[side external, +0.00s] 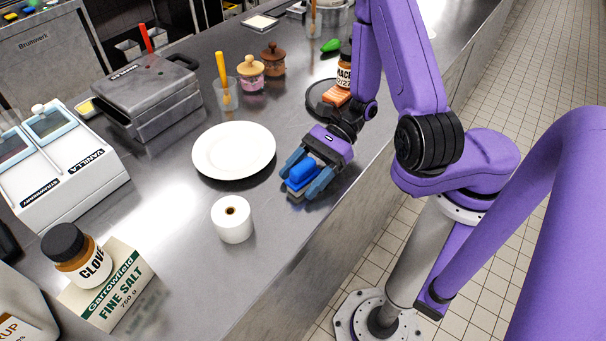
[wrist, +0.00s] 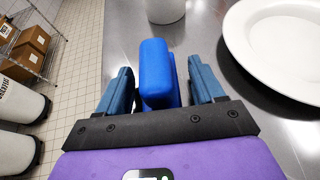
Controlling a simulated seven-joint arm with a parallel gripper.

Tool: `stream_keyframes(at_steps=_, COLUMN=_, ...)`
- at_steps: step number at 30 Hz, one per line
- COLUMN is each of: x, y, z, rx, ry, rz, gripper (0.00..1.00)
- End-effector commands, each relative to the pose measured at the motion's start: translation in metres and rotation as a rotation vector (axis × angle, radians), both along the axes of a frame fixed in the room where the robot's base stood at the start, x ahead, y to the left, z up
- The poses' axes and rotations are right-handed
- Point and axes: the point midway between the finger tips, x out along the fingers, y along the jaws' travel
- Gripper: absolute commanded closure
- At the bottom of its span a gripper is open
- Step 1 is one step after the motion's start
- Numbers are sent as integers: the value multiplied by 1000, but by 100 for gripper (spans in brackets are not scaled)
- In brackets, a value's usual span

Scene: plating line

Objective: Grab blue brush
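The blue brush (side external: 301,173) is a small block with a blue top and a paler underside, low over the steel counter near its front edge. My gripper (side external: 308,178) is around it, with one blue-grey finger on each side. In the wrist view the brush (wrist: 158,72) stands between the two fingers of my gripper (wrist: 162,88). Gaps show between the brush and both fingers there, so the gripper looks open. The brush's lower part is partly hidden by the fingers, and I cannot tell exactly how it meets the counter.
A white plate (side external: 234,150) lies just left of my gripper, and a white paper roll (side external: 232,220) stands nearer the camera. A dark round pan (side external: 322,98) with an orange block is behind. The counter's front edge is close on the right.

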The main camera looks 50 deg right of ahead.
Motion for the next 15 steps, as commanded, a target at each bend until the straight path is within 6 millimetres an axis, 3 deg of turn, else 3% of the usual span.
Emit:
stream_keyframes(at_steps=1, x=0, y=0, z=0, rx=0, ry=0, rz=0, gripper=48)
stream_keyframes(at_steps=5, x=0, y=0, z=0, rx=0, ry=0, rz=0, gripper=89)
stream_keyframes(at_steps=15, x=0, y=0, z=1, rx=1, ry=0, rz=0, gripper=89)
